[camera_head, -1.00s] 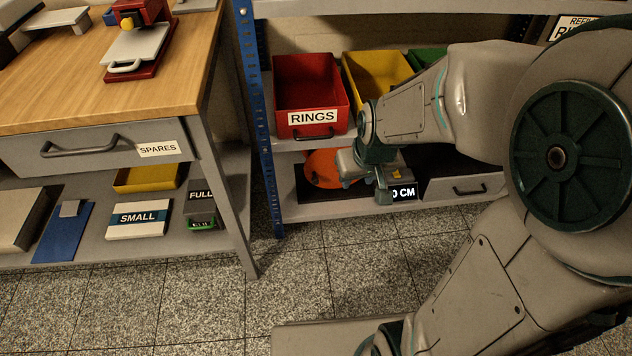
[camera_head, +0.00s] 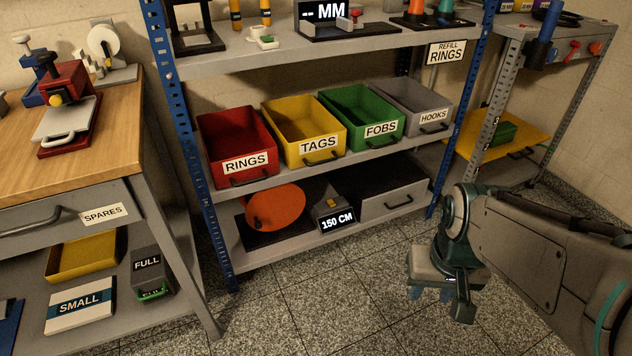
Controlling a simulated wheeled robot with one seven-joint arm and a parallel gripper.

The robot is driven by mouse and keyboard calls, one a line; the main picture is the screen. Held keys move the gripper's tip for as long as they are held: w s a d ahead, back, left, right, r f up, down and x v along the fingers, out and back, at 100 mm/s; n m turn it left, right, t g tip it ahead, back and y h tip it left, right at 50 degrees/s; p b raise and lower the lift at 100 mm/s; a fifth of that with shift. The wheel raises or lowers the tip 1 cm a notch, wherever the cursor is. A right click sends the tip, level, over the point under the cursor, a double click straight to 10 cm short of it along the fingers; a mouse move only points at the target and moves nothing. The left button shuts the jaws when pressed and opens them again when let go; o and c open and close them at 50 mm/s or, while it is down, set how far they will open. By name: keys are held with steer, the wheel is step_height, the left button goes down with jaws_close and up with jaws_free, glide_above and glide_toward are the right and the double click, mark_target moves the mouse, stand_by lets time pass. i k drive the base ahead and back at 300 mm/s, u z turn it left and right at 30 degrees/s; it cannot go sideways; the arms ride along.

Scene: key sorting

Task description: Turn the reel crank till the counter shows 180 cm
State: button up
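The orange reel disc (camera_head: 278,205) stands on the low shelf of the blue-posted rack. A small dark part on its left front may be the crank, but I cannot make it out clearly. The counter (camera_head: 337,222), a grey box with a lit black display, sits just right of the reel and reads 150 CM. My gripper (camera_head: 430,294) hangs above the floor in front of the rack, right of the counter and clear of the reel. I see nothing held in it; its finger gap is too unclear to judge.
Bins labelled RINGS (camera_head: 246,161), TAGS (camera_head: 318,145), FOBS (camera_head: 381,130) and HOOKS (camera_head: 433,117) fill the shelf above. A wooden workbench (camera_head: 118,122) is at left. The floor before the rack is open.

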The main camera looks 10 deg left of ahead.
mark_target(274, 208)
steer(key=z, duration=0.25)
steer(key=i, duration=1)
steer(key=u, duration=0.85)
